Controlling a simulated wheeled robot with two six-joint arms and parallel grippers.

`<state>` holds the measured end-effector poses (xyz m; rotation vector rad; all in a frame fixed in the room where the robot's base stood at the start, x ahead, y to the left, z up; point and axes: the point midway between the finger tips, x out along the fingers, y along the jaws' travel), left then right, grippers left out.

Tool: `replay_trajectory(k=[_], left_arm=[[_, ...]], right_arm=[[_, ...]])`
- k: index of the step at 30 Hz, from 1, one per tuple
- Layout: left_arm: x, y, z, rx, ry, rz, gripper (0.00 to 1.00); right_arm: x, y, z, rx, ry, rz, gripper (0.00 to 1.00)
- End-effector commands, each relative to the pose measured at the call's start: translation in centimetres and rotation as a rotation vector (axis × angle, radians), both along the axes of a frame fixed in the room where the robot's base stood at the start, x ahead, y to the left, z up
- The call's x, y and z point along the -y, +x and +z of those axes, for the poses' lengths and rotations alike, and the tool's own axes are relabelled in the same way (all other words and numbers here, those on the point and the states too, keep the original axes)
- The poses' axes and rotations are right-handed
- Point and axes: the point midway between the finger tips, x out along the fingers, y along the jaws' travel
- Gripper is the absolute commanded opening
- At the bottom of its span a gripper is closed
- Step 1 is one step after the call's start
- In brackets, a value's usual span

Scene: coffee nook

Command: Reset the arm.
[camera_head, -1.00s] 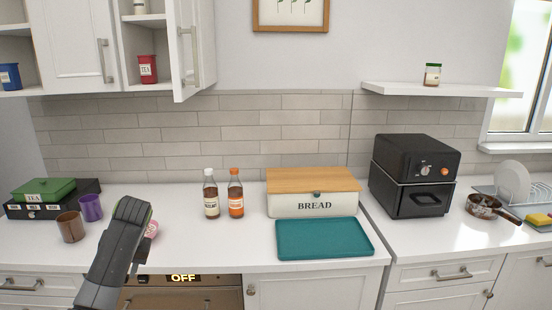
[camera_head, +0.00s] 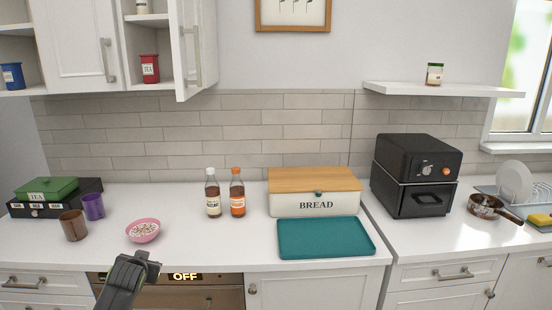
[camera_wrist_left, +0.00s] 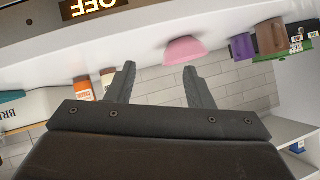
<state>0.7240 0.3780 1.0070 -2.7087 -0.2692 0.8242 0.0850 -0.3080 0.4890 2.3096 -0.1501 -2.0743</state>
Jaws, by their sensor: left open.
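My left gripper comes in from the lower left of the head view, in front of the counter edge and the oven. Its two fingers (camera_wrist_left: 160,88) stand apart with nothing between them in the left wrist view. A pink bowl (camera_head: 143,230) with small pale pieces in it stands on the counter (camera_head: 215,245) just beyond the gripper. The bowl also shows in the left wrist view (camera_wrist_left: 184,50), apart from the fingers. My right gripper is in neither view.
Brown (camera_head: 74,225) and purple (camera_head: 93,206) cups stand left of the bowl. Two bottles (camera_head: 212,193), a bread box (camera_head: 313,204) and a teal tray (camera_head: 325,238) are to the right. An open cabinet door (camera_head: 193,50) hangs above. The counter between bowl and tray is clear.

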Motion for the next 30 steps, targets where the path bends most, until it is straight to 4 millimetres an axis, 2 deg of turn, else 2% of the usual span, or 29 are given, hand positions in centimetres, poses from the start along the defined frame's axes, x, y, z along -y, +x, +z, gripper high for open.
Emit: replay_trajectory(k=[3,6,12,13,15,20,21,23,24,26,27,29,30], left_arm=[[1.3,2.0,3.3,0.195,0.013,-0.088,0.47],[2.5,3.0,6.3,0.360,0.024,-0.156,0.47],[4.8,3.3,12.3,0.675,0.047,-0.277,0.47],[4.3,2.9,8.9,0.616,0.035,-0.262,0.47],[3.7,1.8,3.6,0.525,0.013,-0.239,0.47],[2.5,-1.8,-7.4,0.340,-0.030,-0.190,0.47],[2.3,-3.1,-10.2,0.293,-0.041,-0.178,0.47],[2.0,-5.2,-14.3,0.221,-0.058,-0.158,0.47],[1.8,-6.8,-17.0,0.174,-0.069,-0.145,0.47],[1.6,-9.4,-20.8,0.102,-0.084,-0.126,0.47],[1.5,-11.3,-23.3,0.055,-0.095,-0.114,0.47],[1.5,-14.2,-26.9,-0.015,-0.112,-0.095,0.47],[1.5,-16.3,-29.2,-0.062,-0.121,-0.081,0.47]], right_arm=[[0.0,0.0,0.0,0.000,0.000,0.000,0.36],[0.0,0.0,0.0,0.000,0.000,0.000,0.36],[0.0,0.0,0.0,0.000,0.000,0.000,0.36],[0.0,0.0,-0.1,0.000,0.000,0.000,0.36],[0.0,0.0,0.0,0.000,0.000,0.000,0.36],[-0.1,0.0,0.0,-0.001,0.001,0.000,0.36],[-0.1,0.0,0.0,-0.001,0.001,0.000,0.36],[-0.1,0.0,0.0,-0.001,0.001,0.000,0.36],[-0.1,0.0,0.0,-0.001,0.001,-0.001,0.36],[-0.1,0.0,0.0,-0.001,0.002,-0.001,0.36],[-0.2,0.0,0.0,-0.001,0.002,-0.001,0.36],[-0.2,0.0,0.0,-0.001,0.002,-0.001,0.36],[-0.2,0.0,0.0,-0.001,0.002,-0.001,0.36]])
